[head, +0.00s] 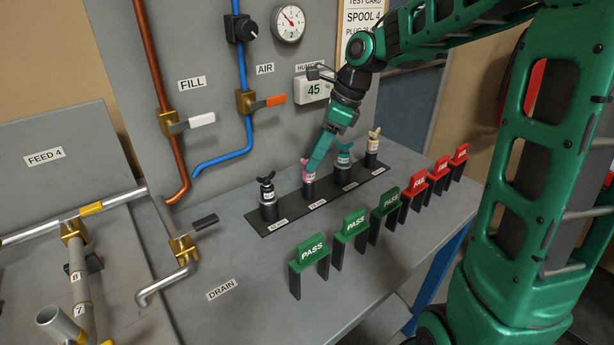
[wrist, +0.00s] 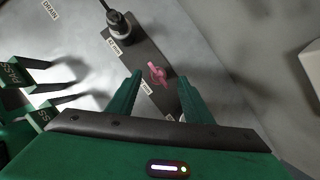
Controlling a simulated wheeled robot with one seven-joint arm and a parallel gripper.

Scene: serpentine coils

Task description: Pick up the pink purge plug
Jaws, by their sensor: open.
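The pink purge plug (head: 305,172) stands upright on a post in a row on a black strip (head: 284,222), second from the left. My gripper (head: 314,166) is right above and beside it, and its green fingers partly cover the plug. In the wrist view the pink plug (wrist: 157,73) shows from above, with its wing-shaped top between the two spread fingertips of my gripper (wrist: 160,82). There is a gap on each side of the plug. The gripper is open and holds nothing.
A black plug (head: 267,188) stands to the left, a teal plug (head: 344,157) and a cream plug (head: 373,142) to the right. Green PASS tags (head: 313,249) and red FAIL tags (head: 419,187) stand in front.

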